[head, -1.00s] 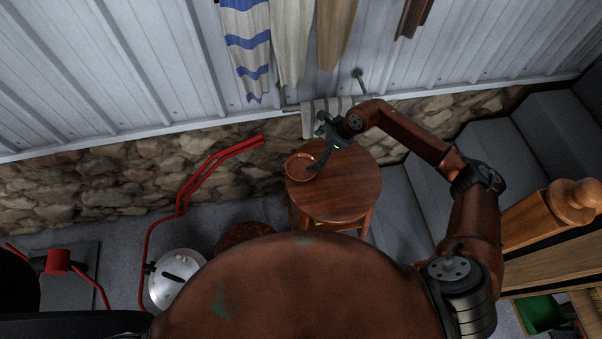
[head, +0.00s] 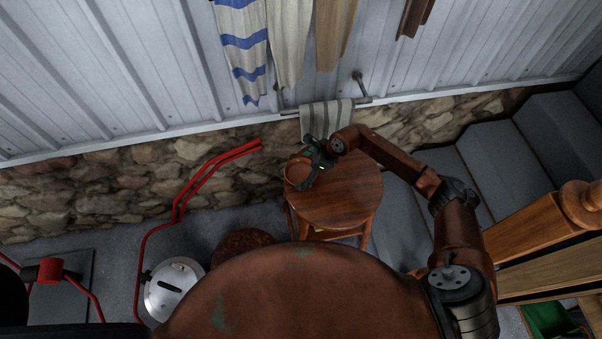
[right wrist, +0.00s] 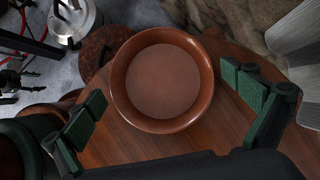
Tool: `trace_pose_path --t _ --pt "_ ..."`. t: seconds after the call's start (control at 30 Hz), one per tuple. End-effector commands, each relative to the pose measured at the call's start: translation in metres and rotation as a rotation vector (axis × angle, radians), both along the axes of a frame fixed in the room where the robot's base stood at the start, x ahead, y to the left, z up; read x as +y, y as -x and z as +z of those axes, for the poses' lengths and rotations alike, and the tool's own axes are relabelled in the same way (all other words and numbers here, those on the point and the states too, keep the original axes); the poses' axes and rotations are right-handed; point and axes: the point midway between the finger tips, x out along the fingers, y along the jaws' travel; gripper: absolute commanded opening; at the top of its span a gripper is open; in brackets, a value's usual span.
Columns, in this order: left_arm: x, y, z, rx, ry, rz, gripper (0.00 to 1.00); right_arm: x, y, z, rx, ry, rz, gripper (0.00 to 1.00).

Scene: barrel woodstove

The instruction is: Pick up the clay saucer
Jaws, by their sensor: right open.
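The clay saucer (right wrist: 162,82) is a round, shallow, reddish-brown dish lying on the round wooden stool (head: 340,205). In the head view the saucer (head: 296,172) is at the stool's left back edge, partly covered by my right gripper (head: 310,172). In the right wrist view my right gripper (right wrist: 168,108) is open, with one green-padded finger on each side of the saucer's near part. I see a gap between each finger and the rim, and nothing is held. I cannot tell the fingers' exact height over the stool. My left gripper is not in view.
A striped towel (head: 327,118) hangs on a wall bar just behind the stool. A red tubular handle (head: 205,178) rises to the left. A metal lidded container (head: 172,289) stands on the floor at left. Grey steps (head: 480,170) rise at right.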

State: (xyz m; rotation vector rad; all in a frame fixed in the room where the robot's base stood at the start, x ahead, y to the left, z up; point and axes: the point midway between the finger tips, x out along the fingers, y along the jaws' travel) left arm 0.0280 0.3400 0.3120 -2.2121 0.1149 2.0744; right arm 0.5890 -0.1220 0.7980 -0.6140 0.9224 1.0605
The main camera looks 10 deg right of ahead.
Motion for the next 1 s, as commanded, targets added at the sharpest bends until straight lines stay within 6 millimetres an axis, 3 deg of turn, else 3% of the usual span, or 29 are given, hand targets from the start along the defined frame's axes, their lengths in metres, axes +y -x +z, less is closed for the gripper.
trace_pose_path --t 0.2,0.8,1.0 --pt "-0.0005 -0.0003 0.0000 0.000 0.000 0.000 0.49 -0.0002 -0.0002 -0.0004 0.000 0.000 0.000 0.99" --pt "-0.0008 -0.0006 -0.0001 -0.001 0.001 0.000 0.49 -0.0003 -0.0003 0.0001 0.000 0.000 -0.001 0.59" --pt "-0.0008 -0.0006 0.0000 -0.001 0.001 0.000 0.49 -0.0004 -0.0005 0.0008 -0.001 0.000 0.000 0.59"
